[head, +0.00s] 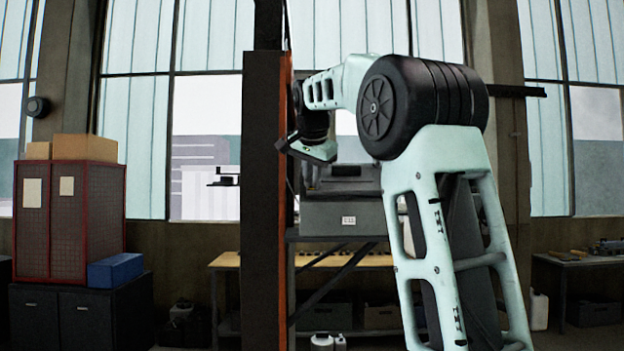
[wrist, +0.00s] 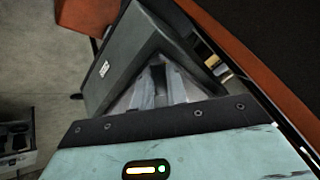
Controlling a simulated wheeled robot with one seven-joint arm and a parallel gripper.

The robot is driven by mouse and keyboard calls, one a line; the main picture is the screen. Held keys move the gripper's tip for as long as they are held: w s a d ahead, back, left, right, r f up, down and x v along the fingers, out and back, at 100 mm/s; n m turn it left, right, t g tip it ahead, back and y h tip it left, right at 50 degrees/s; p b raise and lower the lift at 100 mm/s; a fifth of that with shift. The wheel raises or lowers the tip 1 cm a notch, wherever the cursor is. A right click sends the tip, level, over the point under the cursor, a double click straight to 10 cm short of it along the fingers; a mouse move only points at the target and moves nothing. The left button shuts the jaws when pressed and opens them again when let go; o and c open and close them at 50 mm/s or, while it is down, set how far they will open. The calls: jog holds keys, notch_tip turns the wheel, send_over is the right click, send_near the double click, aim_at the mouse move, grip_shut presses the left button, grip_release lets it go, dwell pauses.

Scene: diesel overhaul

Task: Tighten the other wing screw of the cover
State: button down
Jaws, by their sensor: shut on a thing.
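My gripper (wrist: 160,78) shows in the wrist view as two pale grey fingers, close together at the tips. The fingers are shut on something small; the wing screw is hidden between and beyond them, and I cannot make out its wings. A dark grey housing (wrist: 108,62) with a small white label lies around and beyond the fingertips; I cannot tell its cover apart from it. In the head view the end of my arm reaches left to the tall dark column, and the fingertips cannot be made out there.
A tall dark column (head: 262,200) with an orange side stands close to my wrist. A grey labelled box (head: 342,218) is behind my arm. An orange-brown surface and brass-coloured parts (wrist: 212,62) are right of the fingers. A red cabinet (head: 68,222) stands far left.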

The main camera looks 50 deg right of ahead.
jog(key=m, duration=0.3)
jog(key=c, duration=1.3)
grip_release()
jog(key=shift+o, duration=0.2)
